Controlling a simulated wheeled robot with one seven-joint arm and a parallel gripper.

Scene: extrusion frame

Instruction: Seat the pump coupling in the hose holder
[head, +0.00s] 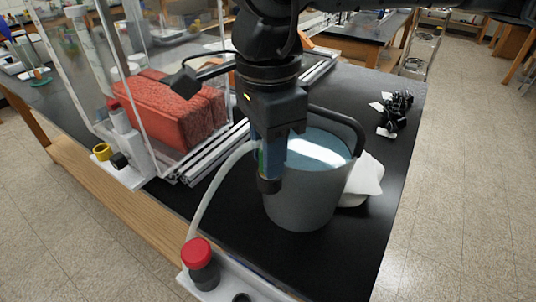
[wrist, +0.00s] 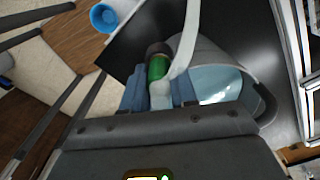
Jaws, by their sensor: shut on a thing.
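The pump coupling (wrist: 157,66), green with a black end, is between the blue fingers of my gripper (wrist: 159,92) in the wrist view. In the head view my gripper (head: 270,160) points down with the coupling's black end (head: 269,185) below the fingers, in front of the grey bucket's near wall. A pale hose (head: 216,190) runs from the coupling to a red-capped dark fitting (head: 198,258) on a white holder (head: 232,286) at the table's near edge. That holder also has a dark socket (head: 241,298), cut off by the frame. I cannot tell whether the coupling touches the bucket.
The grey bucket (head: 300,205) holds bluish liquid and has a dark handle. A white cloth (head: 364,180) lies right of it. A clear-walled tank with a red block (head: 170,110) and metal rails stand left. A blue ring (wrist: 103,17) shows in the wrist view.

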